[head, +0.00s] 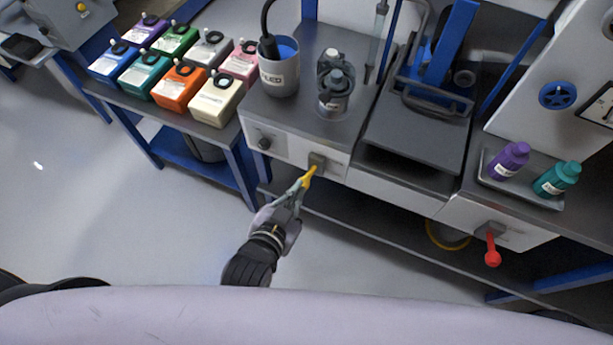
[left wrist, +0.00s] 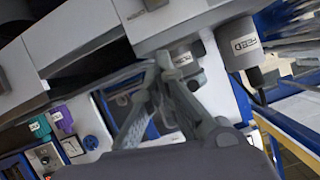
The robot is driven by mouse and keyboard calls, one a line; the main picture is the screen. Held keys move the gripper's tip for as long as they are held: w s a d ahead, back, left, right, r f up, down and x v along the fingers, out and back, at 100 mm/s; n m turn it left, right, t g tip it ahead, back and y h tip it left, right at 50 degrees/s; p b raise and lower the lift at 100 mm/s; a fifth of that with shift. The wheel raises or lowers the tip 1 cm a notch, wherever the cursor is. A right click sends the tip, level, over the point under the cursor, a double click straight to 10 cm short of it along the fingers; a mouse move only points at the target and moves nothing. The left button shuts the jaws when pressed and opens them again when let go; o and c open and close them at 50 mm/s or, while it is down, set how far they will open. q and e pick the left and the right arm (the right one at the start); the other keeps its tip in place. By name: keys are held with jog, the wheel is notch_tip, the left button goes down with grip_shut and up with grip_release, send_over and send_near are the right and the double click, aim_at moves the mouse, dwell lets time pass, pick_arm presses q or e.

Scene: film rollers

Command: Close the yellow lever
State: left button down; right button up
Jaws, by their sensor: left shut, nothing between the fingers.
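The yellow lever (head: 309,175) sticks out from a dark mount on the front panel of the grey machine, below its top, in the head view. It points down and slightly left. My left gripper (head: 299,187) is at the lever's lower end, its fingers shut with nothing between them. The fingertips appear to touch the lever or lie just beside it; I cannot tell which. In the left wrist view the shut fingers (left wrist: 163,70) are seen against the machine, and I cannot make out the lever there. My right gripper is not in view.
A red lever (head: 492,250) hangs from the panel at right. A grey cup (head: 279,75) and dark bottles (head: 334,95) stand on top. Coloured boxes (head: 215,100) fill the left bench. The floor (head: 110,215) in front is clear.

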pick_arm(q)
jog(key=shift+w, duration=0.1)
jog(key=p, duration=0.1)
send_over(307, 188)
notch_tip(307, 188, down, 7)
jog(key=shift+w+d, duration=0.1)
jog(key=shift+w, duration=0.05)
jog(key=shift+f, duration=0.55)
